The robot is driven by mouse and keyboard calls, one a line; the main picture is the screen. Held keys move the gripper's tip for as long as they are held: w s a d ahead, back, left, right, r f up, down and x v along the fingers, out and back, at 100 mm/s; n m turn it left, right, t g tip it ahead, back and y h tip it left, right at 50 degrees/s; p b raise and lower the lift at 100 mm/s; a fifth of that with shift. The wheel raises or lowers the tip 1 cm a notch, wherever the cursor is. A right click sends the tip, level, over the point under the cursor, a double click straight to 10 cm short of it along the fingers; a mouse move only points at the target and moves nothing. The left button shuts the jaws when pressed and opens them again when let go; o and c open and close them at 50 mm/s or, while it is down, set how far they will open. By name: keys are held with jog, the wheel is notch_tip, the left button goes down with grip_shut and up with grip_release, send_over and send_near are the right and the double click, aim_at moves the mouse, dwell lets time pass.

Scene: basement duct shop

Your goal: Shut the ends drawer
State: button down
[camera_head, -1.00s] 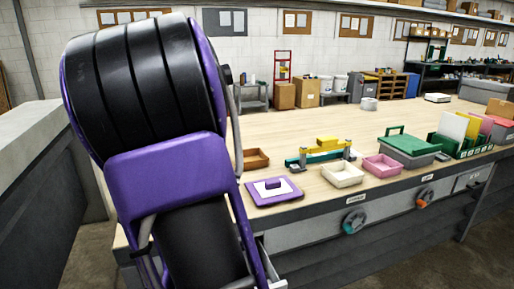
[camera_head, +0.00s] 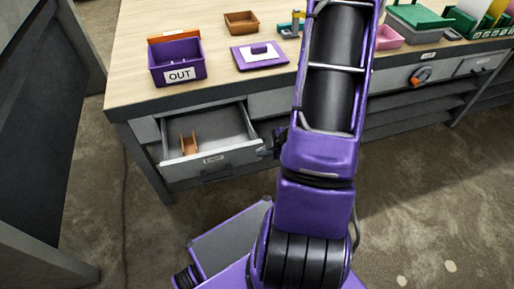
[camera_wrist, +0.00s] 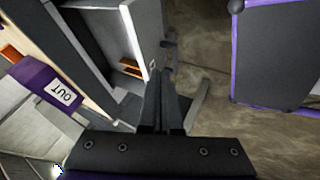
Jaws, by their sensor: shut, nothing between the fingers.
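A grey drawer (camera_head: 232,157) at the left end of the workbench stands pulled out; its front label is too small to read. An orange-brown piece (camera_head: 189,144) lies inside it. The drawer front also shows in the wrist view (camera_wrist: 154,75), with a dark handle on its outer face. My gripper (camera_head: 268,149) is at the right end of the drawer front, partly hidden behind my arm. In the wrist view my gripper (camera_wrist: 160,78) is shut and empty, its fingertips close to the drawer front; I cannot tell if they touch.
A purple OUT bin (camera_head: 177,65) stands on the bench (camera_head: 135,60) above the drawer. A purple tray (camera_head: 259,55) and a brown tray (camera_head: 241,22) sit farther along. A dark grey cabinet (camera_head: 45,130) stands to the left.

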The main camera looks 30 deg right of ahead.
jog(key=b, duration=0.2)
send_near(237, 152)
notch_tip(237, 152, down, 4)
jog(key=a, duration=0.2)
jog(key=shift+w+d, duration=0.2)
jog(key=shift+w, duration=0.45)
jog(key=shift+w+d, duration=0.2)
jog(key=shift+w, duration=0.4)
